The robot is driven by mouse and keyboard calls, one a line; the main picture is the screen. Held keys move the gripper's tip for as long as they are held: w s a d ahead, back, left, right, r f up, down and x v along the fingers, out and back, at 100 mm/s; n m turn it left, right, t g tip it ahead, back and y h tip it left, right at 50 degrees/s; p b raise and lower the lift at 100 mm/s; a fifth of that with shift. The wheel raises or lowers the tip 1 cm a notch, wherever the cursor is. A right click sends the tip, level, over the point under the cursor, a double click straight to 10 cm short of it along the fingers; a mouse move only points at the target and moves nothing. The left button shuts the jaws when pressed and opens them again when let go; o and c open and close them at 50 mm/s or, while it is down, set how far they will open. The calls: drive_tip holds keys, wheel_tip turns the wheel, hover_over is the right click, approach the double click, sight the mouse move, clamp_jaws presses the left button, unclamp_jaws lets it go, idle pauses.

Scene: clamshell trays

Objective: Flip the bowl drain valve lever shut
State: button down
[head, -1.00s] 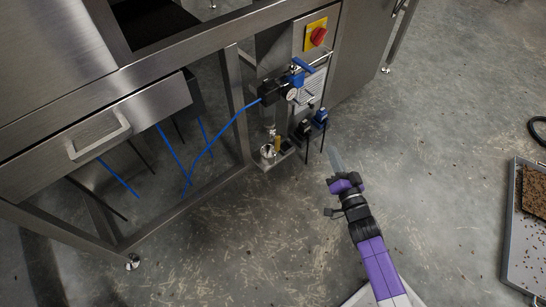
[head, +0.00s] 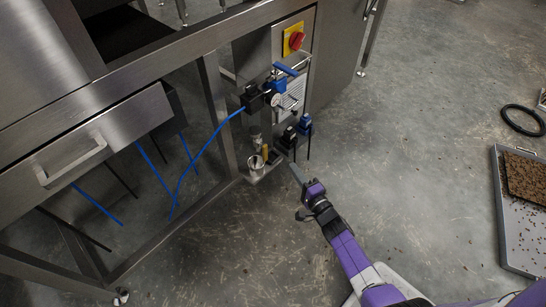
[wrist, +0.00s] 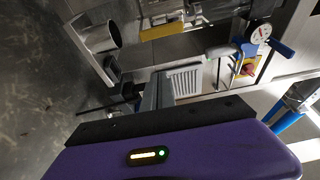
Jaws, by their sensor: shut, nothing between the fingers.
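A small yellow lever (head: 265,152) stands low on the front of the steel machine, beside a metal cup (head: 256,166). In the wrist view the yellow lever (wrist: 163,32) lies across the top, right of the cup (wrist: 101,38). I take it to be the drain valve lever; no label is readable. Above it are a black valve body (head: 252,98), a round gauge (head: 272,98) and a blue handle (head: 287,69). My gripper (head: 296,173) is shut and empty, to the right of and below the yellow lever, apart from it. Its fingers (wrist: 158,92) point toward the fittings.
A red knob on a yellow plate (head: 296,40) is above. A blue hose (head: 196,152) hangs left. A tray of brown bits (head: 507,210) and a black ring (head: 523,121) lie right.

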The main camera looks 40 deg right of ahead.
sight(264, 152)
drive_tip(key=b+x, duration=0.5)
drive_tip(key=x, duration=0.5)
drive_tip(key=shift+s+a+b, duration=0.15)
drive_tip(key=shift+a+b, duration=0.3)
drive_tip(key=shift+a, duration=1.5)
drive_tip(key=shift+r+p, duration=0.1)
drive_tip(key=shift+p, duration=0.3)
